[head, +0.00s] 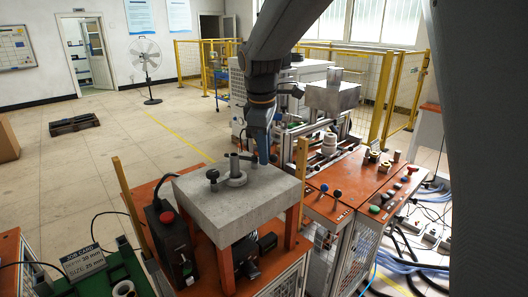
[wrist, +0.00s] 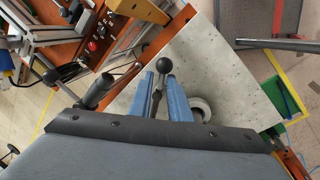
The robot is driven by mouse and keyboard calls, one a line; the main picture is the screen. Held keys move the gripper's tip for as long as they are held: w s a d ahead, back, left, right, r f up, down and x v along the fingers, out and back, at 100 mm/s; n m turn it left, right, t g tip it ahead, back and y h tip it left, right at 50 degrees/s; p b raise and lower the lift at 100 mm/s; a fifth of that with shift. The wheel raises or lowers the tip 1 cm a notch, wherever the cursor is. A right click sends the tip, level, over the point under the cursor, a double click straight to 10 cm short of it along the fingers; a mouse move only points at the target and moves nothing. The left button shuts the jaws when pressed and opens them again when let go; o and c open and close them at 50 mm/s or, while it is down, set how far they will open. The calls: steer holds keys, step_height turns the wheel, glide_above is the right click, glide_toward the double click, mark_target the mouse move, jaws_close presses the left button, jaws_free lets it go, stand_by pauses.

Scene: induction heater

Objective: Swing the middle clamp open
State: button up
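A pale stone-like slab (head: 222,197) carries clamp hardware on its top; it also shows in the wrist view (wrist: 207,62). My gripper (head: 263,158) points down over the slab's far side. In the wrist view, a black ball knob (wrist: 164,65) on a thin lever sits at the tips of my two blue fingers (wrist: 160,80). The lever runs back between the fingers; whether they press on it I cannot tell. A pale ring (wrist: 200,106) is partly hidden by my gripper. I cannot tell which clamp is the middle one.
A dark grip-like cylinder (wrist: 98,92) lies close left of my fingers. A control panel with coloured buttons (head: 385,200) stands to the right. A black box with a red button (head: 170,237) stands left of the slab. Open floor (head: 90,165) lies further left.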

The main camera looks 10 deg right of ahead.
steer(key=shift+o, duration=0.6)
steer(key=shift+a+r, duration=0.1)
steer(key=shift+r, duration=0.15)
step_height(320, 180, up, 7)
steer(key=s+b, duration=0.1)
steer(key=b, duration=0.1)
steer(key=shift+s+a, duration=0.15)
steer(key=shift+a, duration=0.05)
steer(key=shift+d, duration=0.15)
